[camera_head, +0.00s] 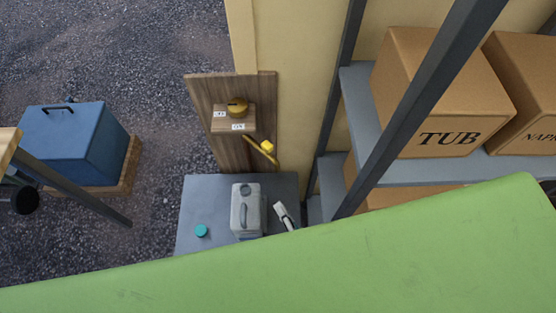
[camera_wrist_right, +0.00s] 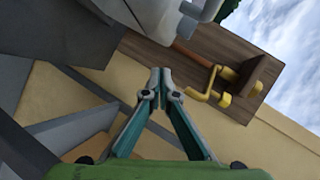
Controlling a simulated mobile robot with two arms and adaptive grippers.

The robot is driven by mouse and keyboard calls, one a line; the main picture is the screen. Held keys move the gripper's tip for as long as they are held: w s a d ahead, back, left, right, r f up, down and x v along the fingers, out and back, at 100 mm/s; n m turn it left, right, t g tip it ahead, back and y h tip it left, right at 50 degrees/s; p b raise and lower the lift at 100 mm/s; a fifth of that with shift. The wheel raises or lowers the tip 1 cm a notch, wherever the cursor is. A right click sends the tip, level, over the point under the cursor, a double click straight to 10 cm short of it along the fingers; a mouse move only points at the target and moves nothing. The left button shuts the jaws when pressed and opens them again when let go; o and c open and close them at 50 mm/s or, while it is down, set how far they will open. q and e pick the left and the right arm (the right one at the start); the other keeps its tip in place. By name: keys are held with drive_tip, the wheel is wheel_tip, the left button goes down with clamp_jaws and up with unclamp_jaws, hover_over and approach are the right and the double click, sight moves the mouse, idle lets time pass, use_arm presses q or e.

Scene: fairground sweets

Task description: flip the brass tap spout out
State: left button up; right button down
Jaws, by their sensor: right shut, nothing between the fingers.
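The brass tap (camera_head: 262,152) is on a brown wooden board (camera_head: 230,150) against the cream wall. Its thin spout runs slanting down to the right, with a yellow block beside it. In the right wrist view the brass tap (camera_wrist_right: 205,92) is right of my fingertips, with a clear gap. My right gripper (camera_head: 281,210) is beside the grey can, below the tap in the picture. Its two fingers (camera_wrist_right: 160,76) are together and empty. My left gripper is not in view.
A wooden block with a brass knob (camera_head: 237,106) sits above the tap. Boxes (camera_head: 440,100) fill shelves at right.

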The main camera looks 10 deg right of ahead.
drive_tip(key=w+d+r+m+t+h+b, duration=0.2)
drive_tip(key=w+r+m+t+b, duration=0.15)
drive_tip(key=r+m, duration=0.7)
use_arm(q)
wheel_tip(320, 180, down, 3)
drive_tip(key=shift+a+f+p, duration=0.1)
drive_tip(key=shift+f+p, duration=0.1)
drive_tip(key=shift+p, duration=0.75)
use_arm(e)
drive_tip(key=w+r+n, duration=0.1)
drive_tip(key=w+n, duration=0.1)
drive_tip(key=w, duration=0.7)
drive_tip(key=shift+r, duration=0.2)
drive_tip(key=shift+h, duration=0.4)
